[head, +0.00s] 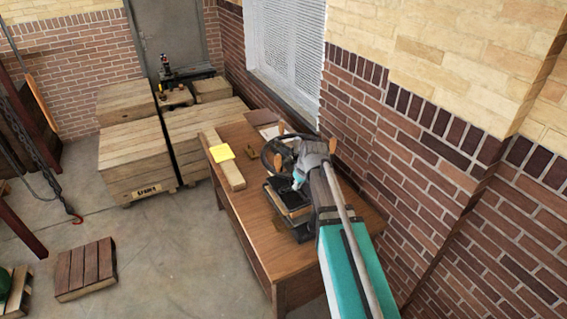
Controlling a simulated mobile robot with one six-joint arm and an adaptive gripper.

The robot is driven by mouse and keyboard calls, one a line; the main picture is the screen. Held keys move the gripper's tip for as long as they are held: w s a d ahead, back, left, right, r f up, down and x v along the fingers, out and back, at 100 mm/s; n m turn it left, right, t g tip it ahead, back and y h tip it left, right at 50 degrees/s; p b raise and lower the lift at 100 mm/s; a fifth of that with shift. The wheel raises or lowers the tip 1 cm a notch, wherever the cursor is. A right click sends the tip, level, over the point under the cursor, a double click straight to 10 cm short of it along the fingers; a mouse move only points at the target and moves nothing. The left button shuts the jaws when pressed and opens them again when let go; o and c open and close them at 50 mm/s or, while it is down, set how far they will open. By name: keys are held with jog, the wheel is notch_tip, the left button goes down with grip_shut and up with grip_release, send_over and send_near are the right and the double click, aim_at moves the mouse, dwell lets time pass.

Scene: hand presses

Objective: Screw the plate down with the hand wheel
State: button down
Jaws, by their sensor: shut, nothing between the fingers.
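A small black hand press (290,215) stands on a wooden table, with pale layers showing in it, perhaps a stack between its plates. Its dark hand wheel (266,149) sits on top, with wood-coloured handles (279,161) around it. The plate (273,192) seems to be the dark flat part under the wheel, partly covered by my arm. My gripper (298,181) is shut and empty, pointing down at the right side of the wheel and above the press. From this view I cannot tell whether it touches the wheel or a handle.
The wooden table (250,236) also holds a yellow pad (221,153), a wooden block (233,176) and a brown sheet near the wall. The brick wall (430,190) runs close along the right. Wooden crates (136,165) stand behind; the floor at left has free room.

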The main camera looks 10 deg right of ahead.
aim_at(282, 173)
jog(key=w+r+n+t+p, duration=0.1)
jog(key=w+r+p, duration=0.1)
jog(key=w+r, duration=0.2)
jog(key=shift+w+d, duration=0.4)
jog(key=shift+w, duration=0.35)
jog(key=shift+w+a+f+b, duration=0.65)
jog(key=shift+w+f+b, duration=0.6)
jog(key=shift+f+b, duration=0.1)
jog(key=shift+w+a+f+b, duration=0.6)
jog(key=shift+w+f+b, duration=0.6)
jog(key=shift+f+b, duration=0.15)
jog(key=shift+w+a+f+b, duration=0.65)
jog(key=shift+w+f+b, duration=0.65)
jog(key=shift+f, duration=0.1)
jog(key=shift+d, duration=0.1)
